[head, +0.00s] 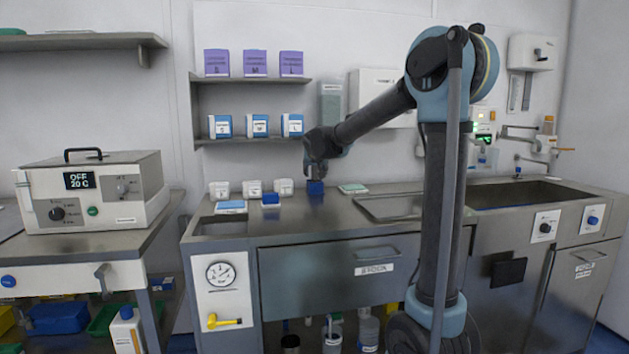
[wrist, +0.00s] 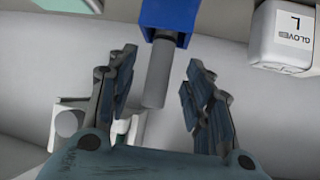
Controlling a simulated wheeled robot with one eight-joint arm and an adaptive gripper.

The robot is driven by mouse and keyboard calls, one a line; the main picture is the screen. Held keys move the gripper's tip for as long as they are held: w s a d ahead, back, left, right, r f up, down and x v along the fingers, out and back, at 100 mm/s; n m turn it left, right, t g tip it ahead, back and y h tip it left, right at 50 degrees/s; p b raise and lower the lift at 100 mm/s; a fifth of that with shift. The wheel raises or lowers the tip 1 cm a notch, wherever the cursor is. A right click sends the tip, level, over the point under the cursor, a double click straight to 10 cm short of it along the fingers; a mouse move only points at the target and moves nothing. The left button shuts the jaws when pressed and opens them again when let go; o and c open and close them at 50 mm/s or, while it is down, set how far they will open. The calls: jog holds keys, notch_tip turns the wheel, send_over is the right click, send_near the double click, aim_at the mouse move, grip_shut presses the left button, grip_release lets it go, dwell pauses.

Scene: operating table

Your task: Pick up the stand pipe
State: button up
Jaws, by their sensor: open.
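The stand pipe appears to be the grey cylinder (wrist: 157,78) rising from a blue block (wrist: 168,14) in the wrist view. My gripper (wrist: 161,62) is open, with one finger on each side of the pipe. Gaps show between the pipe and both fingers, so it is not gripped. In the head view my gripper (head: 315,172) points down just above the blue block (head: 316,189) on the steel counter. The pipe itself is hidden or too small to tell there.
White glove boxes (head: 252,189) stand left of the blue block, one marked L (wrist: 283,35) close by in the wrist view. A smaller blue item (head: 270,198) lies in front of them. A pale green flat pack (head: 353,188) lies to the right. Shelves (head: 255,140) hang behind.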

jog(key=shift+x, duration=1.2)
grip_shut()
jog(key=shift+r, duration=0.25)
jog(key=shift+s+d+f+t, duration=0.1)
jog(key=shift+s+t, duration=0.4)
jog(key=shift+t, duration=0.35)
jog(key=shift+s+f+t, duration=0.1)
jog(key=shift+s+t, duration=0.45)
jog(key=shift+t, duration=0.3)
